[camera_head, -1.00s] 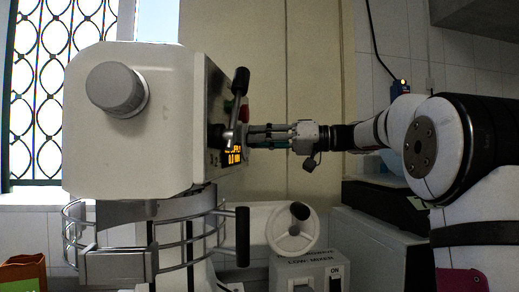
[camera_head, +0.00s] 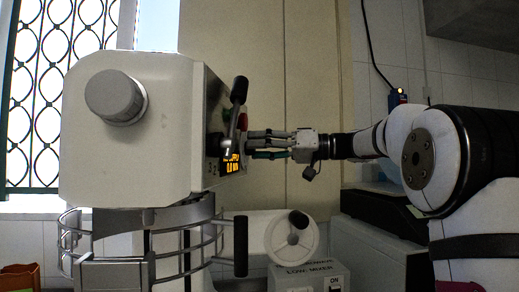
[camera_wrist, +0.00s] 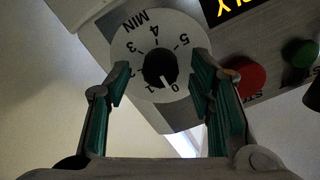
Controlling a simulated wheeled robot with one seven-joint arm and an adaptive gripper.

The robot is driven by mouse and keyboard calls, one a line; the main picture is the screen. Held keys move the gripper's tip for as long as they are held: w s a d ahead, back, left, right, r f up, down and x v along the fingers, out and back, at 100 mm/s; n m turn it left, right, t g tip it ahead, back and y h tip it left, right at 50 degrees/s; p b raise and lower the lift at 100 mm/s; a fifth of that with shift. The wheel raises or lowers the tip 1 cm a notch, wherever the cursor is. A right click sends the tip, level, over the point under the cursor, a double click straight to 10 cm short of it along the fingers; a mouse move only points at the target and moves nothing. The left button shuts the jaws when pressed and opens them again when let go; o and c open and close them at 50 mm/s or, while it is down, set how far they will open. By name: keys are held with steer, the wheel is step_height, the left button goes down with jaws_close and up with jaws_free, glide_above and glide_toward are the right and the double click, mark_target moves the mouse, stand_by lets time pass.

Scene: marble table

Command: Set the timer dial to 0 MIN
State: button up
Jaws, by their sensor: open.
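The timer dial is a white round plate (camera_wrist: 126,50) marked 0 to 5 MIN, with a black knob (camera_wrist: 158,66) at its centre in the wrist view. The knob's white pointer points at or very near the 0. My gripper (camera_wrist: 158,75) is open, with its fingers on either side of the knob and visibly apart from it. In the head view my gripper (camera_head: 249,144) reaches left toward the control panel of the white mixer (camera_head: 130,150). The dial cannot be made out there.
A red button (camera_wrist: 239,78) and a green button (camera_wrist: 299,53) sit beside the dial. A black-handled lever (camera_head: 238,92) stands out from the panel near my fingers. A handwheel (camera_head: 291,238) is below. Open space lies right of the panel.

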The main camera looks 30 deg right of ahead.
steer(key=v, duration=1.1)
steer(key=shift+s+d, duration=0.2)
steer(key=shift+d, duration=0.15)
